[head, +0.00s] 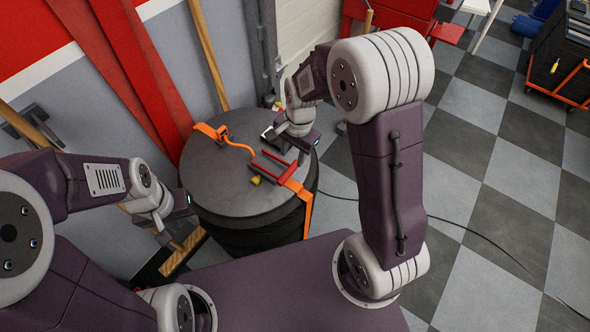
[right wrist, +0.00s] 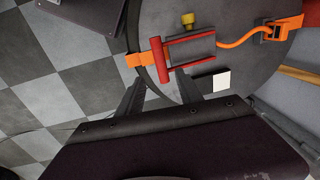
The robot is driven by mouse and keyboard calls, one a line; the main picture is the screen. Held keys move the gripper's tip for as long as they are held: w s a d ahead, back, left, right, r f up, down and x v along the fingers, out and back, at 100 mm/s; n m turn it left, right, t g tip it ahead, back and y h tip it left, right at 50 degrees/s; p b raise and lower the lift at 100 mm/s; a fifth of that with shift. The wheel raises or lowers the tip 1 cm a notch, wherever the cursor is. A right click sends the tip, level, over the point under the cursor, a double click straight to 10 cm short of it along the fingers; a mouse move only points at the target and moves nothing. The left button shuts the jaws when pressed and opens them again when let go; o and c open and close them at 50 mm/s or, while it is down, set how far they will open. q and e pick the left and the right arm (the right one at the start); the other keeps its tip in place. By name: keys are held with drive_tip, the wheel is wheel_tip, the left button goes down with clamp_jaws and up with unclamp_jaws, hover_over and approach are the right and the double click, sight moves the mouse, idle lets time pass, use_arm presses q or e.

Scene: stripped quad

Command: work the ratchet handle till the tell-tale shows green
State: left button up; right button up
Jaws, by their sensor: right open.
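The red ratchet (head: 279,168) lies on the round grey top of a dark drum (head: 225,194), with an orange strap through it. In the right wrist view its red handle bar (right wrist: 161,61) is just beyond and between the fingertips. My right gripper (right wrist: 160,84) is open and empty; in the head view its fingers are mostly hidden by its own body. A white and black patch (right wrist: 221,82), perhaps the tell-tale, lies beside the ratchet; no green shows. My left gripper (head: 180,212) is left of the drum, apart from the ratchet; its jaws are unclear.
An orange buckle (head: 215,133) sits at the top's far left edge. A small yellow piece (head: 255,180) is beside the ratchet. Red and wooden beams lean on the wall behind. A dark cable (head: 470,222) crosses the checked floor at right, which is mostly clear.

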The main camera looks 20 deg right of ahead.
sight(290, 169)
drive_tip(key=f, duration=0.3)
drive_tip(key=f+b, duration=0.1)
drive_tip(key=f, duration=0.2)
drive_tip(key=w+f, duration=0.1)
drive_tip(key=f, duration=0.2)
drive_tip(key=shift+w+a+f+b, duration=0.1)
drive_tip(key=shift+a+b, duration=0.2)
drive_tip(key=shift+b, duration=0.1)
clamp_jaws()
idle(0.8)
